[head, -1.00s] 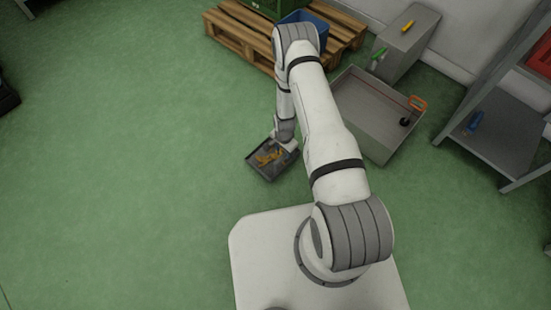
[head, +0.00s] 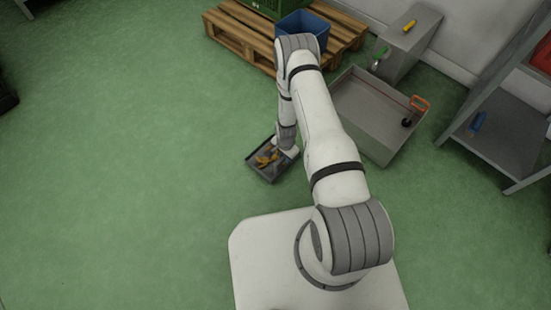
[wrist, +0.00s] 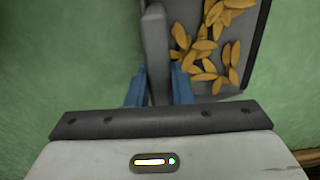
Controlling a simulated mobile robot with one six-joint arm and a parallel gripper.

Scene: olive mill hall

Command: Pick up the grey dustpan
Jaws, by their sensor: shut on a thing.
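The grey dustpan (head: 262,172) is a shallow dark grey tray holding several yellow-orange leaf-like pieces. In the head view it is just ahead of my base, below my arm. In the wrist view the dustpan (wrist: 262,50) fills the upper right, with the leaf-like pieces (wrist: 207,48) inside. My gripper (wrist: 158,88) has its blue fingers on both sides of a grey bar-like part along the dustpan's left side, and is shut on it. My arm hides part of the dustpan in the head view. I cannot tell whether it touches the floor.
A grey open bin (head: 375,140) with an orange-handled tool (head: 419,104) stands to the right. Behind it is a grey box (head: 408,45). A wooden pallet (head: 235,35) bears a blue crate (head: 303,32). A metal shelf (head: 505,145) is at far right.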

